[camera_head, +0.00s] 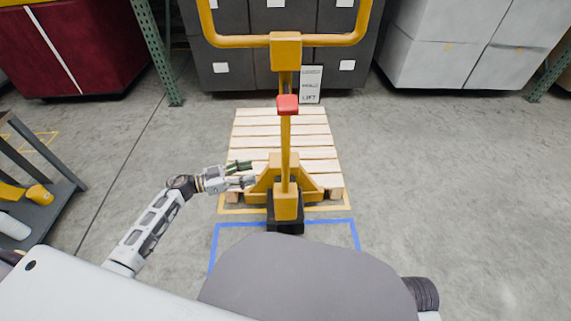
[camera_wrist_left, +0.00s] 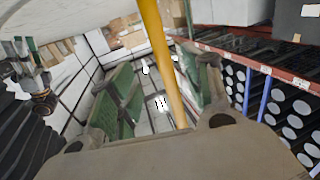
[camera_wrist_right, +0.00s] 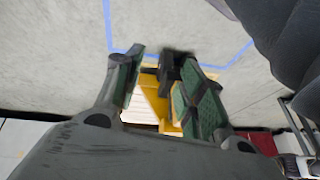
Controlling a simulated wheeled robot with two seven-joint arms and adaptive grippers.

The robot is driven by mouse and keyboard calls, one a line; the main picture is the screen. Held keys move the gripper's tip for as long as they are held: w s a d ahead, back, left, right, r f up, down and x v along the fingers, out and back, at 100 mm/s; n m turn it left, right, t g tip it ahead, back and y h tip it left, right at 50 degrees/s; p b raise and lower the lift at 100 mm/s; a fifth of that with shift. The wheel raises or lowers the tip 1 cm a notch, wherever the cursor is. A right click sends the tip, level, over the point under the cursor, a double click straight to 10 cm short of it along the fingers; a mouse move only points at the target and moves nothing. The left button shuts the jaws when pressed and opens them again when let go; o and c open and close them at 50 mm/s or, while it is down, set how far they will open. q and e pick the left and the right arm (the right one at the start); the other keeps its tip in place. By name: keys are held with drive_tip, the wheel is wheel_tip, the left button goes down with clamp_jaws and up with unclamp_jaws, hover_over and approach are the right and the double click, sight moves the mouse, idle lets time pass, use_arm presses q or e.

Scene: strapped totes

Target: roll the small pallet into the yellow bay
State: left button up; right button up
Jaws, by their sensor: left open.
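A wooden slatted pallet (camera_head: 247,130) lies flat on the floor, behind the base of a yellow pallet jack (camera_head: 285,160). The jack has an upright post, a loop handle (camera_head: 213,37) and a red lever (camera_head: 287,104). A yellow floor line (camera_head: 335,209) shows at the pallet's near end; the pallet hides the rest. My left gripper (camera_head: 250,173) is open, left of the jack's base. In the left wrist view its fingers (camera_wrist_left: 160,85) are apart, with a yellow bar crossing between them. My right gripper (camera_wrist_right: 160,80) is open, with the jack and pallet beyond it; the head view does not show it.
A blue floor outline (camera_head: 358,236) lies nearer me. Grey totes (camera_head: 222,67), a dark red tote (camera_head: 80,45) and white totes (camera_head: 430,60) stand at the back, with green rack posts (camera_head: 157,50). A grey cart (camera_head: 45,205) stands at left. Floor at right is clear.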

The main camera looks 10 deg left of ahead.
sight(286, 164)
use_arm(q)
drive_tip(key=b+x, duration=0.3)
drive_tip(key=x, duration=0.9)
drive_tip(key=shift+w+d+b, duration=0.15)
drive_tip(key=shift+d+b, duration=0.15)
drive_tip(key=shift+b, duration=0.1)
drive_tip(key=shift+w+d, duration=0.3)
drive_tip(key=shift+d, duration=0.15)
use_arm(e)
wheel_tip(286, 164, down, 8)
drive_tip(key=a+t+y, duration=0.1)
drive_tip(key=a, duration=0.1)
drive_tip(key=shift+w+f+m+t, duration=0.2)
drive_tip(key=shift+w+m+t, duration=0.1)
drive_tip(key=shift+w+m, duration=0.1)
use_arm(q)
clamp_jaws()
